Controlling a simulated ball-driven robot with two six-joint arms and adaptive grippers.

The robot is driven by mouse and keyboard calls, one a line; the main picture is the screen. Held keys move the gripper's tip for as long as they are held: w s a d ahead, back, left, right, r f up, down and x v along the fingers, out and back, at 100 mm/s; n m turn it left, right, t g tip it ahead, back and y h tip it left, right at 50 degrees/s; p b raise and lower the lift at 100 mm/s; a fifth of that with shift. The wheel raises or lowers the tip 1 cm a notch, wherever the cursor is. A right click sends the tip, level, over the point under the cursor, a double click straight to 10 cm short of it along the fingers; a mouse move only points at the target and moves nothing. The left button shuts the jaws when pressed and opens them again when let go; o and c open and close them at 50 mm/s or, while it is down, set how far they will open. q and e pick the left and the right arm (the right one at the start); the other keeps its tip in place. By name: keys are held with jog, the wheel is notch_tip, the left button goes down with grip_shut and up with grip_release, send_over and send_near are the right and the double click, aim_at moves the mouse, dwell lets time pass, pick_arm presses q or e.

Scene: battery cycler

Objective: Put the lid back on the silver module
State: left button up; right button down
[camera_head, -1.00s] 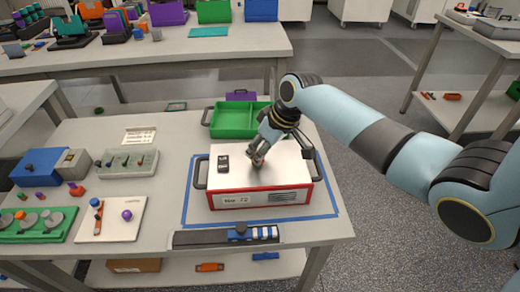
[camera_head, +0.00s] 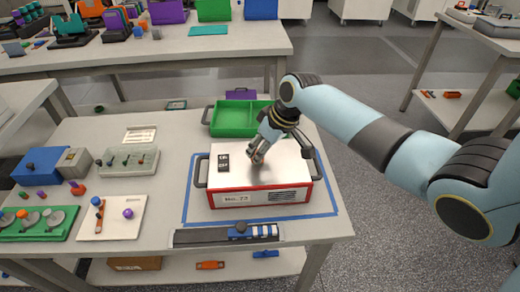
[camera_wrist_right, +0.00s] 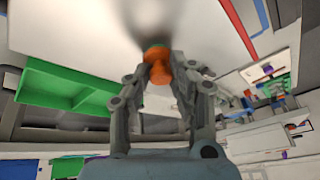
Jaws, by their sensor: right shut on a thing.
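The module (camera_head: 285,172) is a box with a silver-white top, red edges and dark side handles, standing inside a blue tape outline on the table. A flat pale panel covers its top; I cannot tell whether this is a separate lid. My right gripper (camera_head: 257,158) is over the middle of this top, pointing down. In the right wrist view the gripper (camera_wrist_right: 160,75) is shut on a small orange knob (camera_wrist_right: 158,72) with a green part at its far end, close to the pale surface (camera_wrist_right: 95,35). Contact with that surface is unclear. My left gripper is out of view.
A green tray (camera_head: 228,131) stands behind the module. A dark strip with blue parts (camera_head: 225,235) lies along the front table edge. A white board (camera_head: 110,228), a grey rack (camera_head: 128,170) and a blue box (camera_head: 38,176) stand on the left. A small dark item (camera_head: 223,163) is on the module's top.

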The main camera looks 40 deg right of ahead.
jog(key=c, duration=1.1)
grip_release()
jog(key=shift+o, duration=0.5)
jog(key=o, duration=0.4)
jog(key=shift+r, duration=0.1)
notch_tip(320, 180, up, 7)
jog(key=p, duration=0.7)
jog(key=shift+p, duration=0.35)
jog(key=shift+c, duration=0.2)
